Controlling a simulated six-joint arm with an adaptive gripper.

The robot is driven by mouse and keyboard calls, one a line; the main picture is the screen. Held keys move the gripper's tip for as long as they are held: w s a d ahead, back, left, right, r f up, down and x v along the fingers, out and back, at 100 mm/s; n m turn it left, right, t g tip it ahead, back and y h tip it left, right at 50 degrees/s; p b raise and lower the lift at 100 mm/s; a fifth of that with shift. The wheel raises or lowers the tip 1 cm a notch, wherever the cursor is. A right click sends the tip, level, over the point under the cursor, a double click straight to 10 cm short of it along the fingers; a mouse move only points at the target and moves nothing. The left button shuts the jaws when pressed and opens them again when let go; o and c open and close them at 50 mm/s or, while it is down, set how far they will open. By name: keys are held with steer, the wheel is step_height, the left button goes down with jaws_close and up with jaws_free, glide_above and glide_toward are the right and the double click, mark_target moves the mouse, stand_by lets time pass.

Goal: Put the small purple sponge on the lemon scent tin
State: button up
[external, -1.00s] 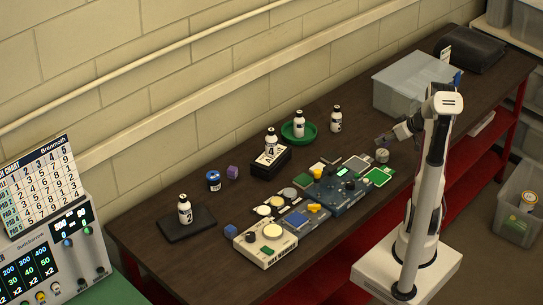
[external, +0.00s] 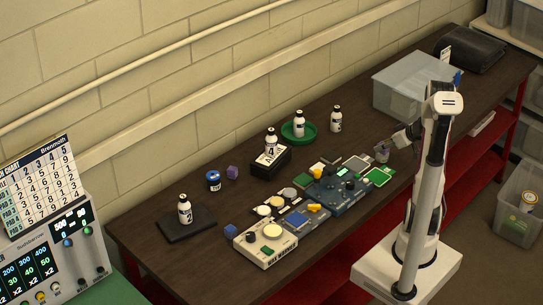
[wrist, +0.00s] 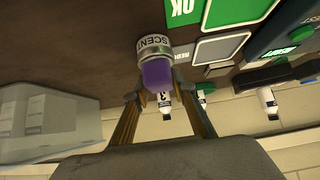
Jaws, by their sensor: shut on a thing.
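The small purple sponge (wrist: 157,76) is between the fingers of my gripper (wrist: 160,92) in the wrist view, and the gripper is shut on it. The scent tin (wrist: 154,45), round and grey with the word "SCENT" on its label, is directly behind the sponge in that view. The sponge overlaps the tin's end; whether they touch is hard to tell. In the external view the tin (external: 382,156) stands near the table's right part, with my gripper (external: 386,146) at its top. The rest of the tin's label is hidden.
Green and grey pads (external: 377,177) and a dark blue device (external: 337,190) lie just left of the tin. A translucent bin (external: 405,90) stands behind. Another purple block (external: 232,172) sits beside a blue tin (external: 213,181). Bottles stand further left and back.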

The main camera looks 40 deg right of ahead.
steer(key=shift+f, duration=0.1)
steer(key=o, duration=0.9)
steer(key=shift+c, duration=0.2)
steer(key=shift+r, duration=0.2)
steer(key=shift+s+r, duration=0.35)
steer(key=shift+s, duration=0.05)
steer(key=v, duration=1.1)
steer(key=shift+w, duration=0.1)
